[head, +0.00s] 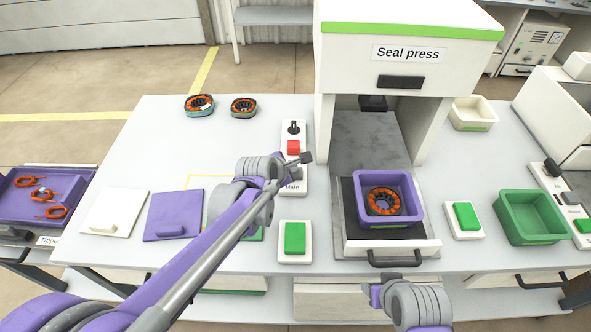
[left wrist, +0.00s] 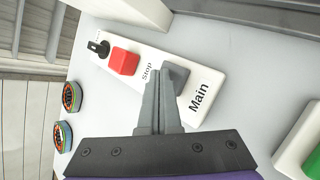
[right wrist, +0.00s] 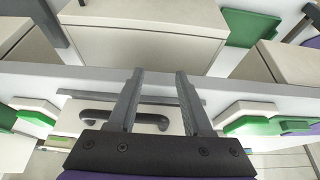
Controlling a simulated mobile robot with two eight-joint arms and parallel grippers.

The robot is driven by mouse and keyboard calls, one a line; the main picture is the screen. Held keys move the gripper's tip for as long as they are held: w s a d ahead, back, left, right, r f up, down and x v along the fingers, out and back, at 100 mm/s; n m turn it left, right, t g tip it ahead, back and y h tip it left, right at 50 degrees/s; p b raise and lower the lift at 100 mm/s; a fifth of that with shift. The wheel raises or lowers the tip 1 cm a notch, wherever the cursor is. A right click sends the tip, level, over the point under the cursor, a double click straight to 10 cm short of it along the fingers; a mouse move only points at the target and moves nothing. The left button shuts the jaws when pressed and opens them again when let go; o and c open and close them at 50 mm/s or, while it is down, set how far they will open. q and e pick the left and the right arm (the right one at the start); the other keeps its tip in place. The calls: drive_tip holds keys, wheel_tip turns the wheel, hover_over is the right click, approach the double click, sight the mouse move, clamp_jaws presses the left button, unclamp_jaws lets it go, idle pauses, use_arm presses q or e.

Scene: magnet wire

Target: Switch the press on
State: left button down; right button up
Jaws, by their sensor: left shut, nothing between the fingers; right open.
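The seal press (head: 345,55) stands at the back of the table. A white control panel (head: 301,180) marked Main is left of it, with a red Stop button (head: 293,147) and a black knob. In the left wrist view the panel also shows its red button (left wrist: 123,62) and black knob (left wrist: 97,47). My left gripper (left wrist: 165,72) is shut and empty over the panel, between Stop and Main. A dark grey block (left wrist: 180,76) shows at its tips; I cannot tell whether they touch. My right gripper (right wrist: 160,75) is open and empty before the press drawer.
A purple bin (head: 418,207) with an orange-wound ring sits on the press drawer. Green buttons (head: 295,238) (head: 466,215) flank the drawer. A green bin (head: 562,230) is at right. Lids lie at left, and two wound rings (head: 199,105) lie at back left.

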use_arm(q)
drive_tip(key=shift+f, duration=0.15)
idle(0.3)
drive_tip(key=shift+r+p, duration=0.5)
drive_tip(key=shift+r, duration=0.25)
drive_tip(key=shift+r+p, duration=2.2)
drive_tip(key=shift+r, duration=0.8)
